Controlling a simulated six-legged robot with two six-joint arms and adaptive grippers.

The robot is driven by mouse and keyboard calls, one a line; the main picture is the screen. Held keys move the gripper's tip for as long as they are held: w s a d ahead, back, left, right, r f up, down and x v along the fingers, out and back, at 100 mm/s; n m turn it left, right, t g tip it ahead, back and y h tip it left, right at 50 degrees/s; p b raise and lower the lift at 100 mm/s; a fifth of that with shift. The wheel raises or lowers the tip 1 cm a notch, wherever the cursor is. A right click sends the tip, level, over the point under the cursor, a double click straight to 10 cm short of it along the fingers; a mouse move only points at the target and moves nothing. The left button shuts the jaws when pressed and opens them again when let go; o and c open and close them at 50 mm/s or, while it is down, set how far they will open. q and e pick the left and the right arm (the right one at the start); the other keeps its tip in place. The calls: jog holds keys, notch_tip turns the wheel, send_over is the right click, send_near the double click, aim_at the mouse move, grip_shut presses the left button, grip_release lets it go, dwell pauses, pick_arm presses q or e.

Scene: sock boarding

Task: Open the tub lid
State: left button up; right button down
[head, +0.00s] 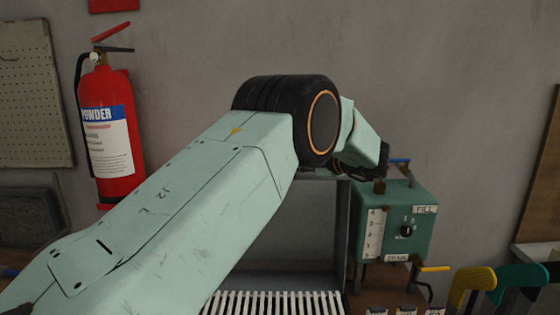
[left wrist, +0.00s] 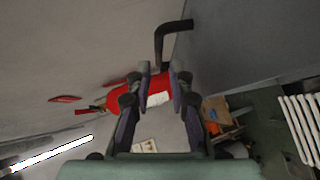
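A black bent handle (left wrist: 172,36) shows in the left wrist view, beside a dark grey panel (left wrist: 245,40) that may be the tub lid; I cannot tell how they join. My left gripper (left wrist: 162,70) is open, its two fingertips apart. The handle's lower end lies in line with the gap between them; contact is unclear. In the head view my left arm crosses the middle and hides its gripper and much of a grey panelled structure (head: 295,225). I cannot tell whether this is the tub. My right gripper is not in view.
A red fire extinguisher (head: 108,135) hangs on the wall at left. A green control box (head: 395,222) with a dial and FILL label stands right of the grey structure. A white slatted rack (head: 275,303) is at the bottom. Yellow and teal handled items (head: 472,285) sit lower right.

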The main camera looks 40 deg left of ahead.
pick_arm(q)
jog(key=shift+a, duration=0.1)
jog(key=shift+a+m, duration=0.25)
jog(key=shift+m, duration=0.05)
jog(key=p+x, duration=0.1)
jog(key=x, duration=0.6)
jog(key=shift+a+f, duration=0.1)
jog(key=shift+s+a, duration=0.1)
jog(key=shift+a, duration=0.1)
jog(key=shift+s+a, duration=0.1)
jog(key=shift+s, duration=0.1)
jog(key=shift+w, duration=0.2)
jog(key=c, duration=0.3)
grip_shut()
